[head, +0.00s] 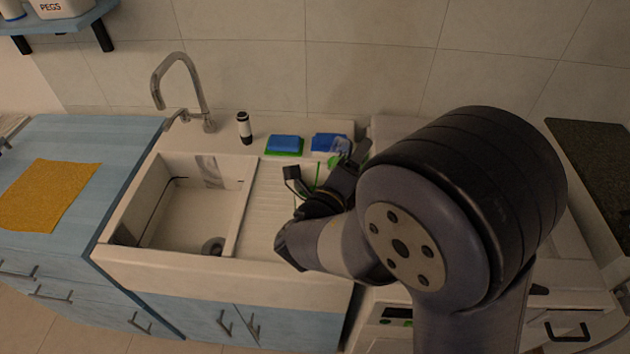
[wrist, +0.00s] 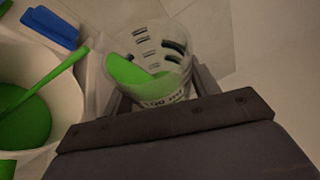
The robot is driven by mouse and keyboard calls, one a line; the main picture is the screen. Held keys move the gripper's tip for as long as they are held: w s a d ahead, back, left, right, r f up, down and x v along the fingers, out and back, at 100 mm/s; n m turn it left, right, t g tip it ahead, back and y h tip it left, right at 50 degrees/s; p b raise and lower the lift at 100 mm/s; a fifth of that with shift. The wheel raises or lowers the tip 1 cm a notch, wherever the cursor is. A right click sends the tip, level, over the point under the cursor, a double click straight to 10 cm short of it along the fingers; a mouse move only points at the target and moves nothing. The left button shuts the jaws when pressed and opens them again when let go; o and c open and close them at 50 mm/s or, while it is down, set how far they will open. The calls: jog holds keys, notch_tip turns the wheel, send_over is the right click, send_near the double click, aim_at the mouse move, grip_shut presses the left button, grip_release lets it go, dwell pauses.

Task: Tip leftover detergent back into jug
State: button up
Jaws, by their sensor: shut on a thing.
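My gripper (wrist: 162,90) is shut on a clear measuring cup (wrist: 150,50) with dark graduation marks and green detergent (wrist: 128,76) inside. The cup is tilted. In the head view my gripper (head: 350,163) and the cup (head: 339,147) are over the right part of the sink unit, partly hidden by my arm. A white, wide-mouthed jug (wrist: 62,72) holding green liquid (wrist: 28,122) is left of the cup in the wrist view. A green band (wrist: 58,72), apparently a pouring stream, runs from beside the cup's rim into the jug. A thin green line (head: 317,174) shows in the head view.
A blue and green sponge (head: 285,144) and another blue item (head: 323,142) lie behind the drainer. A black-and-white bottle (head: 244,128) and the tap (head: 185,90) stand behind the empty basin (head: 190,215). A yellow cloth (head: 48,195) lies on the blue counter.

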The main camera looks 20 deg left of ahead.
jog(key=shift+s+a+r+n+t+p, duration=0.2)
jog(key=shift+a+r+n+t+p, duration=0.15)
jog(key=shift+a+n+p, duration=0.5)
dwell(0.7)
jog(key=shift+s+a+r+n+t+p, duration=0.1)
jog(key=shift+r+n+t+p, duration=0.2)
jog(key=shift+n+p, duration=0.5)
jog(key=shift+a+r+n+t+p, duration=0.1)
jog(key=shift+r+n+t+p, duration=0.2)
jog(key=shift+n+p, duration=0.4)
dwell(0.9)
